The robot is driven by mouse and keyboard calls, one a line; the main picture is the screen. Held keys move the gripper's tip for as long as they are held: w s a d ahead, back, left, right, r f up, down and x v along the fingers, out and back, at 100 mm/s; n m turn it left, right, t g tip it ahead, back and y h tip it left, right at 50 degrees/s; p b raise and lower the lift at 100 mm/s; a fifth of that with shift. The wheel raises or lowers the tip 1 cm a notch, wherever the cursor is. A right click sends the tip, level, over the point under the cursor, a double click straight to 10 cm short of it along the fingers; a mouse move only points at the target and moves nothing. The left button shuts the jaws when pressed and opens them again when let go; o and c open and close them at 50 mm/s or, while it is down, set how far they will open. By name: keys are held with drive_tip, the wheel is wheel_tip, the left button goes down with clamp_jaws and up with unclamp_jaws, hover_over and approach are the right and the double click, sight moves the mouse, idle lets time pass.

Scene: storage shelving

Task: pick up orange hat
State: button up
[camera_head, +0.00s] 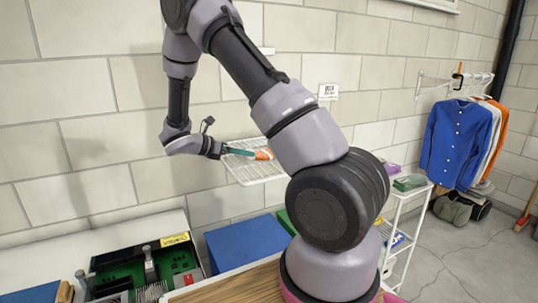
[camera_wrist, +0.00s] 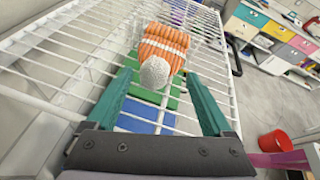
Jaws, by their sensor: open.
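The orange hat (camera_wrist: 163,42) is knitted, with a white stripe and a white pompom (camera_wrist: 154,73). It lies on a white wire shelf (camera_wrist: 75,45), pompom towards me. My gripper (camera_wrist: 162,75) is open, its two teal fingers pointing at the hat, with the pompom appearing between their tips. In the head view my gripper (camera_head: 239,151) is over the wire shelf (camera_head: 257,176), and a small orange part of the hat (camera_head: 264,154) shows just beyond the fingers. I cannot tell whether the fingers touch the hat.
Blue boxes (camera_head: 238,241) and a tray of green and black parts (camera_head: 143,268) are below the shelf. A white cart (camera_head: 409,196) stands to the right. Hanging clothes (camera_head: 456,140) are farther right. A red bin (camera_wrist: 275,141) is on the floor. The wall is close behind the shelf.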

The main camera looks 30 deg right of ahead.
sight(250, 159)
drive_tip(key=x, duration=0.4)
drive_tip(key=shift+w, duration=0.1)
drive_tip(key=shift+r, duration=0.15)
drive_tip(key=c, duration=1.1)
